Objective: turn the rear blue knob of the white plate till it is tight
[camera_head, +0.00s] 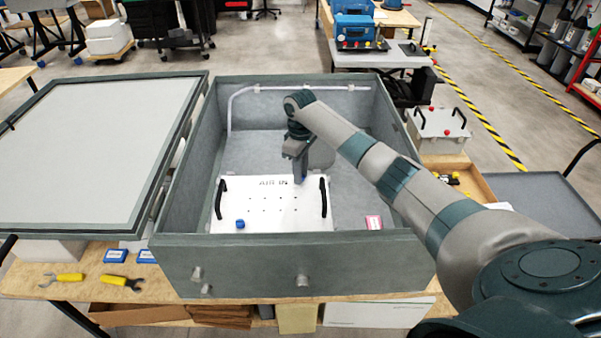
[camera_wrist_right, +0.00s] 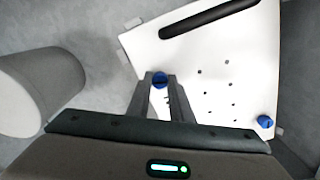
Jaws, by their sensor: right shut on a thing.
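The white plate (camera_head: 262,222) lies inside the grey open box, with a black handle on each side and "AIR IN" lettering along its rear edge. It also fills much of the right wrist view (camera_wrist_right: 210,50). The rear blue knob (camera_wrist_right: 160,80) sits between my right gripper's fingertips (camera_wrist_right: 160,82), and the gripper is shut on it. In the head view the right gripper (camera_head: 300,178) reaches down at the plate's rear right corner and hides most of that knob. The front blue knob (camera_head: 240,224) is at the plate's front left, apart from the gripper. My left gripper is not in view.
The grey box (camera_head: 285,262) has raised walls around the plate, with a pale pipe (camera_head: 290,89) along its rear. A pink label (camera_head: 373,222) lies right of the plate. The open lid (camera_head: 85,115) is at left. Yellow-handled wrenches (camera_head: 70,277) lie on the bench.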

